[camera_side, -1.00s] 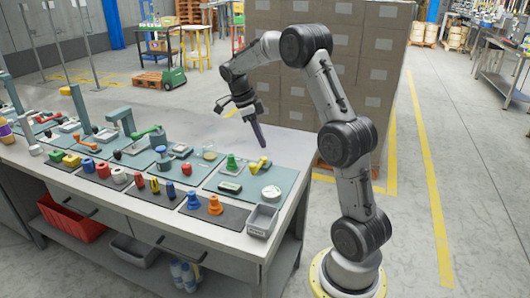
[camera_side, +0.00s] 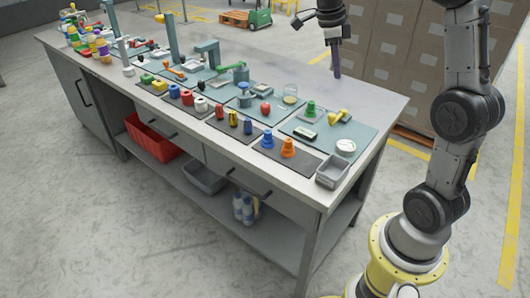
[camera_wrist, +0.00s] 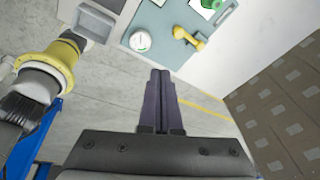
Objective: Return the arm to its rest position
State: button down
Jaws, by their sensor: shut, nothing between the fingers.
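My gripper (camera_side: 337,72) hangs above the back right part of the workbench (camera_side: 376,104) in the side view. Its dark fingers point down, and it is clear of the objects on the bench. In the wrist view my gripper (camera_wrist: 161,73) has its two fingers pressed together with nothing between them. Below them the wrist view shows grey floor and the bench's edge. My upper arm is cut off by the top of the side view.
Teal mats (camera_side: 360,134) carry a yellow part (camera_side: 338,116), a white round part (camera_side: 345,147) and a green part (camera_side: 311,109). A grey bin (camera_side: 332,172) stands at the front right corner. Stacked boxes (camera_side: 400,60) stand behind. A red bin (camera_side: 153,138) sits on the lower shelf.

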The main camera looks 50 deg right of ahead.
jog(key=s+a+r+n+t, duration=0.2)
jog(key=s+a+r+n, duration=0.1)
jog(key=s+a+n, duration=0.3)
jog(key=s+a+r+n+t, duration=0.25)
jog(key=a+n, duration=0.25)
jog(key=a, duration=0.3)
jog(key=s+a+f+n+t+y, duration=0.2)
jog(key=s+a+f+n, duration=0.4)
jog(key=n, duration=1.3)
jog(key=shift+s+a+f+t+y, duration=0.2)
jog(key=shift+s+f+t+y, duration=0.15)
jog(key=shift+s+f, duration=0.65)
